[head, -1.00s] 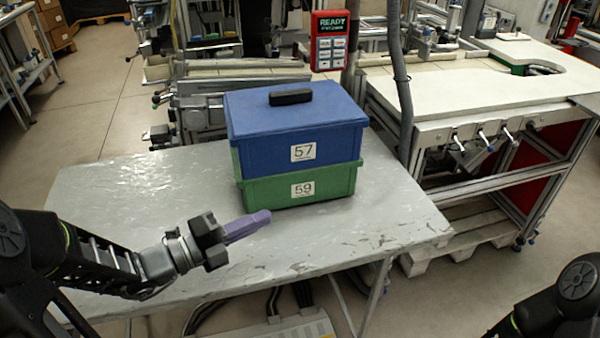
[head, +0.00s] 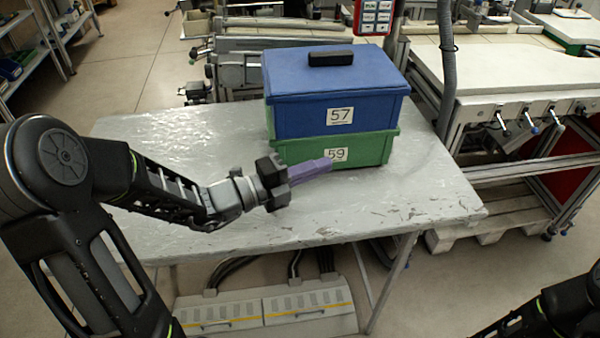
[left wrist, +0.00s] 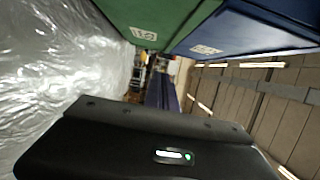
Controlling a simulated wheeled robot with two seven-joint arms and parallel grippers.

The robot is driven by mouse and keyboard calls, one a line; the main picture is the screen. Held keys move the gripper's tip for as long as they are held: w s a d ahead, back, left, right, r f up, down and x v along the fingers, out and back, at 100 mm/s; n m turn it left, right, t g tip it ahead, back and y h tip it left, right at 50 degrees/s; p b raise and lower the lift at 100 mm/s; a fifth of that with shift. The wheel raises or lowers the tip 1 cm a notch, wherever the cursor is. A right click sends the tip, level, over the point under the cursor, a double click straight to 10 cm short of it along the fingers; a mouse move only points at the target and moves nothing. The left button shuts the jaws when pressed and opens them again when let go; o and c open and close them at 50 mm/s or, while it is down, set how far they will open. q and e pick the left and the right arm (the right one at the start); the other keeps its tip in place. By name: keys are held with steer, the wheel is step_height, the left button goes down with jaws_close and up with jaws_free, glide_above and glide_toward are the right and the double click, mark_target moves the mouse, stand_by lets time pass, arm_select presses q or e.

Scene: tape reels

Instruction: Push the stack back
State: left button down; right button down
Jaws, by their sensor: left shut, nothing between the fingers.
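The stack is a blue box (head: 330,88) labelled 57 on top of a green box (head: 365,150) labelled 59, with a black block (head: 331,58) on the blue lid. It stands near the back of the grey table. My left gripper (head: 328,164) has purple fingers, is shut and empty, and points at the green box's front, its tip close to the 59 label; I cannot tell whether it touches. The left wrist view shows the green box (left wrist: 175,18), the blue box (left wrist: 245,38) and the purple fingers (left wrist: 161,92). My right gripper is not in view.
The table (head: 420,200) is bare to the left, front and right of the stack. A grey hose (head: 446,70) and a white-topped workbench (head: 500,66) stand beyond its right side. A machine frame (head: 240,70) is behind the table.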

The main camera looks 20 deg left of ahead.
arm_select(q)
steer(key=x, duration=0.3)
steer(key=shift+w+d, duration=0.25)
steer(key=shift+d, duration=0.05)
steer(key=shift+w+a, duration=1.35)
steer(key=shift+w, duration=0.15)
